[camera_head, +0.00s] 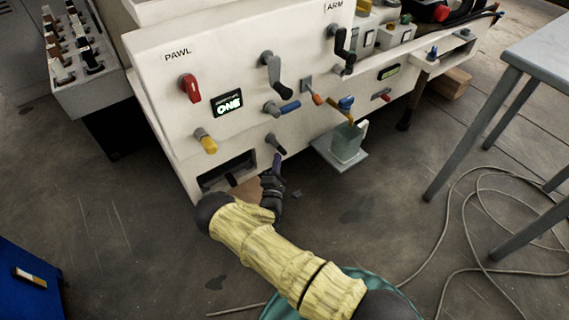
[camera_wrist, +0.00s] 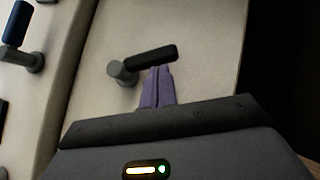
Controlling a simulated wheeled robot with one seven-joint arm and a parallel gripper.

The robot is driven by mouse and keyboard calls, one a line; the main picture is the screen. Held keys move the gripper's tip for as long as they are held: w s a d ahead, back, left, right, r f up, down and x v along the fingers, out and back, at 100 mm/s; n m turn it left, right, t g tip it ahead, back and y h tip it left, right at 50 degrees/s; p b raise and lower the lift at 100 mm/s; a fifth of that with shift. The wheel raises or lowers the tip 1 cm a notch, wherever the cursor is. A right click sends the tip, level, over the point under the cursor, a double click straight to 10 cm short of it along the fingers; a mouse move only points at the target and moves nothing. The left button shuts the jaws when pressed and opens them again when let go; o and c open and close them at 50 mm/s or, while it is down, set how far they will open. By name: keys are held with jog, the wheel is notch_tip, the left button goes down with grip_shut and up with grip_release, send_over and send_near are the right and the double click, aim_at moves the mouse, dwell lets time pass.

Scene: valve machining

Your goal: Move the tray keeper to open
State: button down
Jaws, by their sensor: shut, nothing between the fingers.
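A small lever with a dark grip on a grey round pivot, apparently the tray keeper (camera_head: 275,144), is low on the white machine front, just right of a dark tray slot (camera_head: 228,170). In the wrist view the lever (camera_wrist: 152,58) points right and slightly up from its pivot. My gripper (camera_head: 277,160) is shut and empty, with its purple fingers pointing up at the lever from below. In the wrist view the fingertips (camera_wrist: 158,70) meet the lower edge of the dark grip; whether they touch it I cannot tell.
Other controls are close by: a yellow knob (camera_head: 206,142), a blue-handled lever (camera_head: 283,107) and a red handle (camera_head: 189,87). A grey block on a plate (camera_head: 345,145) juts out to the right. A metal table (camera_head: 540,65) and floor cables (camera_head: 470,230) are further right.

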jog(key=w+d+r+n+t, duration=0.1)
jog(key=w+d+r, duration=0.1)
jog(key=d, duration=0.3)
jog(key=shift+w+d+r+n+y+b, duration=0.3)
jog(key=shift+w+r+b, duration=0.1)
jog(key=shift+w, duration=0.25)
dwell(0.4)
dwell(0.4)
jog(key=s+d+f+b, duration=0.3)
jog(key=s+f+b, duration=0.2)
jog(key=f, duration=0.6)
jog(key=shift+s+b, duration=0.4)
jog(key=shift+s, duration=0.35)
